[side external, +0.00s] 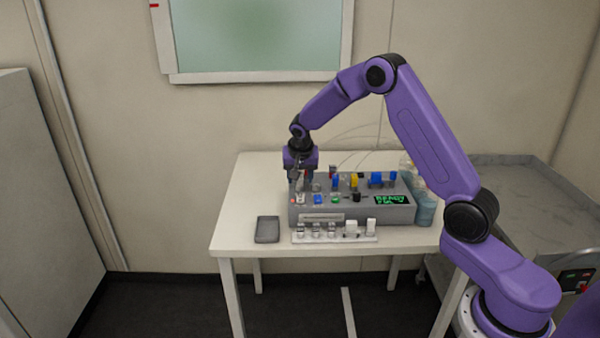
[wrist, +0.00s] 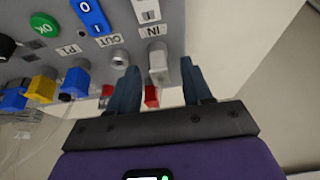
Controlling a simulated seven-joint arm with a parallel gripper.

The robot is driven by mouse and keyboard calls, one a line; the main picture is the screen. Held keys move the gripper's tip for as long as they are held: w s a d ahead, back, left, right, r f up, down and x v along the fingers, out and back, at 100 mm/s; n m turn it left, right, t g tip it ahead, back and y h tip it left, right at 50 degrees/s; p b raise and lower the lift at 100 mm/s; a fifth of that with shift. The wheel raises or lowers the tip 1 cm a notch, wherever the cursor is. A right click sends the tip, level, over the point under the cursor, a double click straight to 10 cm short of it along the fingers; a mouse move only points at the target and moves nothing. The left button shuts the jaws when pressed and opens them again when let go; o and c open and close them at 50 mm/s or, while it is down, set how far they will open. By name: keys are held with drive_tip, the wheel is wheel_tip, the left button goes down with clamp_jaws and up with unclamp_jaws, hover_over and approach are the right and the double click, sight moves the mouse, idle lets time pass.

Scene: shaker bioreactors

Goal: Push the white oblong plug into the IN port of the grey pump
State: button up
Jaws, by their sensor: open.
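The grey pump (side external: 345,213) stands on the white table; its panel also fills the top of the wrist view (wrist: 60,15). The white oblong plug (wrist: 158,64) is at the IN port, below the IN label (wrist: 153,30). It hides the port, and I cannot tell how deep it sits. My gripper (side external: 301,180) is over the pump's left end. In the wrist view, its two fingers (wrist: 159,68) are apart, one on each side of the plug, with visible gaps. The round metal OUT port (wrist: 120,58) is beside the left finger.
Blue (wrist: 75,82) and yellow (wrist: 42,85) fittings stand along the panel. Red parts (wrist: 151,96) show behind the plug. A white rack (side external: 340,238) with small pieces lies before the pump, and a dark grey block (side external: 267,229) at its left. Bottles (side external: 424,207) stand at the right.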

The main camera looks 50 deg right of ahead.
drive_tip(key=v, duration=1.7)
drive_tip(key=shift+r, duration=0.25)
drive_tip(key=s+a+f+n+y, duration=0.2)
drive_tip(key=s+a+n+y, duration=0.1)
drive_tip(key=s+a+n, duration=1)
drive_tip(key=s+f+n+g, duration=0.1)
drive_tip(key=s+n, duration=0.2)
drive_tip(key=s, duration=0.5)
drive_tip(key=s+d+f+n+g, duration=0.1)
drive_tip(key=s+f+n, duration=0.1)
drive_tip(key=s, duration=0.7)
drive_tip(key=s+f+n+g, duration=0.1)
drive_tip(key=s+f+n, duration=0.1)
drive_tip(key=s, duration=0.7)
drive_tip(key=shift+d+n+y, duration=0.3)
drive_tip(key=shift+n, duration=0.5)
